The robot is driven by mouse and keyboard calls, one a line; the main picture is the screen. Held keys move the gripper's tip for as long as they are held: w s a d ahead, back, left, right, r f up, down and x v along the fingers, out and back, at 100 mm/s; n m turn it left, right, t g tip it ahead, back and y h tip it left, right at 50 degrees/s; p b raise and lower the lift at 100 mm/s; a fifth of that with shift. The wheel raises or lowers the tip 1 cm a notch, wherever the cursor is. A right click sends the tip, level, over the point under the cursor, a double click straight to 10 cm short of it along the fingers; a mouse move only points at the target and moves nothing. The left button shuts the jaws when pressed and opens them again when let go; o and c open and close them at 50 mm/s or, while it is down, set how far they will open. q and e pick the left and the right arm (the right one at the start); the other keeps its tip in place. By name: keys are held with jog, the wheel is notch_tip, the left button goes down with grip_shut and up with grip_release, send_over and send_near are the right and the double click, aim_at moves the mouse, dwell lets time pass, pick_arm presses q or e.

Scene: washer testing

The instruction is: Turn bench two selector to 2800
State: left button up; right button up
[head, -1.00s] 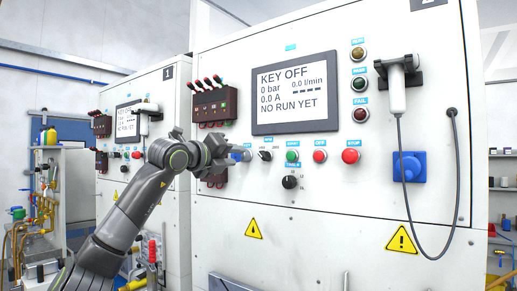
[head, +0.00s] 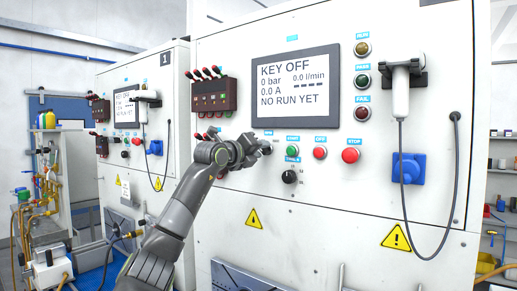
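The bench two panel (head: 340,215) is the large white front on the right in the head view. A small black knob (head: 266,148) sits at the left end of its button row. A second black knob (head: 289,177) with small marks around it sits just below that row. The lettering at both knobs is too small to read. My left gripper (head: 251,150) is in front of the panel, with its fingertips just left of the upper knob. I cannot tell whether they touch it or how far apart they are. My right gripper is out of view.
The bench two screen (head: 295,88) reads KEY OFF, 0 bar, NO RUN YET. A green button (head: 292,152) and red buttons are right of the upper knob. A white handheld tool (head: 401,92) hangs at right with its cable looping down. Bench one (head: 139,75) stands at left.

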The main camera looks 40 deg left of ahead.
pick_arm(q)
grip_shut()
jog(key=shift+m, duration=0.3)
jog(key=m, duration=0.2)
jog(key=shift+m+p, duration=0.4)
jog(key=m+p, duration=0.1)
jog(key=m, duration=0.4)
jog(key=m+p, duration=0.1)
jog(key=m, duration=0.4)
jog(key=m+p, duration=0.1)
jog(key=m, duration=0.3)
jog(key=shift+f+m, duration=0.1)
jog(key=shift+m, duration=0.3)
